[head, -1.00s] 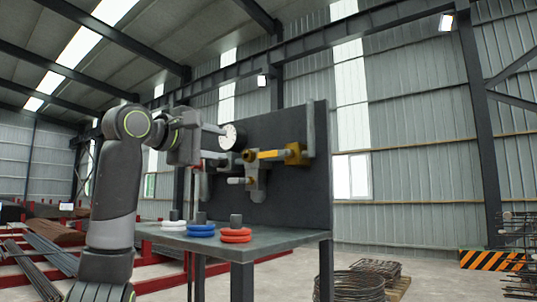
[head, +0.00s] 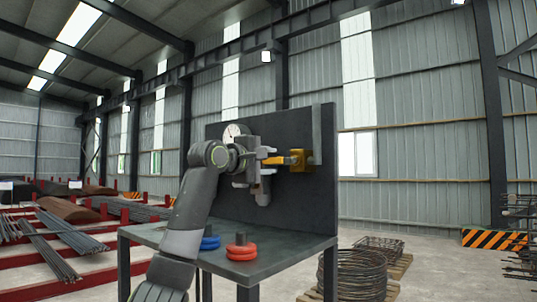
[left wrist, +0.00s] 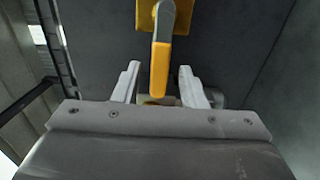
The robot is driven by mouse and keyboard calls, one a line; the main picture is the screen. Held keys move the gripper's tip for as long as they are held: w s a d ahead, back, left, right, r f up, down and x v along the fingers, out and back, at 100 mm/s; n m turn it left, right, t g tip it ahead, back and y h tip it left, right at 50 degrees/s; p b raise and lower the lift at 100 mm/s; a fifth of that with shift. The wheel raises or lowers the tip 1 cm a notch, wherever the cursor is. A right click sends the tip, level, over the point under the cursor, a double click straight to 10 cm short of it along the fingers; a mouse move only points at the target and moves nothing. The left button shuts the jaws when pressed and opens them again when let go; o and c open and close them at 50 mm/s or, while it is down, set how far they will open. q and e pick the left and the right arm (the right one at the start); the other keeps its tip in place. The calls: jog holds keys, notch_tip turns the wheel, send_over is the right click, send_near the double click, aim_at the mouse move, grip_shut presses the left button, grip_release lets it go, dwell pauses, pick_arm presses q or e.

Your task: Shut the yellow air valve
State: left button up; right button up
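The yellow air valve (head: 299,160) sits on the dark upright panel, with its lever pointing left toward my arm. In the left wrist view, the yellow lever (left wrist: 160,68) hangs down from the yellow valve body (left wrist: 152,15), and its grey pivot is at the top. My left gripper (head: 268,158) is at the lever's free end. In the left wrist view, my left gripper (left wrist: 158,82) is open, with one pale finger on each side of the lever's end and gaps between. My right gripper is not in view.
A round gauge (head: 234,132) is on the panel (head: 300,205) behind my arm. The bench (head: 275,255) below holds red rings (head: 240,250) and blue rings (head: 210,242) on pegs.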

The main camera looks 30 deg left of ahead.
pick_arm(q)
jog(key=shift+w, duration=0.15)
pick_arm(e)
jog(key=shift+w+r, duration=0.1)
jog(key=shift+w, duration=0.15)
pick_arm(q)
grip_shut()
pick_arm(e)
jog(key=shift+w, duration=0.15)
